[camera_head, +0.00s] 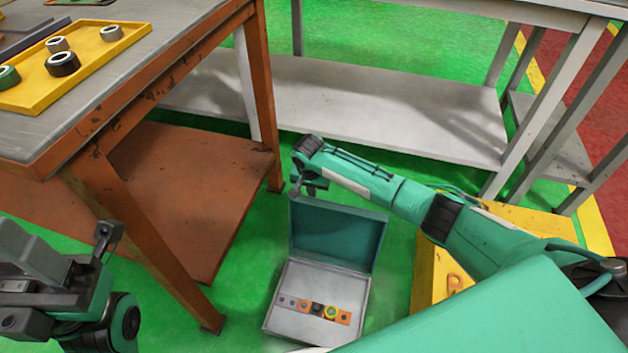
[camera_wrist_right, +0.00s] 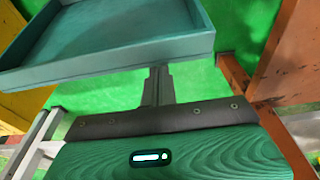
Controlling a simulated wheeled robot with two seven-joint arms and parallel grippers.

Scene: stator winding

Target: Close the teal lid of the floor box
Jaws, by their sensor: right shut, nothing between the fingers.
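The floor box (camera_head: 275,323) stands on the green floor with its pale grey inside facing up. Its teal lid (camera_head: 337,235) is open and stands up from the far edge, leaning slightly back. In the right wrist view the lid (camera_wrist_right: 110,50) shows as a shallow teal tray close above the fingers. My right gripper (camera_head: 308,190) is at the top left corner of the lid, shut and empty; its fingers (camera_wrist_right: 158,85) show beside the lid's rim. I cannot tell whether they touch it. My left gripper (camera_head: 105,235) is at the lower left, away from the box; its jaw opening is unclear.
A row of small coloured parts (camera_head: 318,308) lies in the box. A rusty orange table (camera_head: 180,250) with a lower shelf stands left of it. A yellow block (camera_head: 428,270) is close on the right. A grey bench (camera_head: 350,105) stands behind. Green floor surrounds the box.

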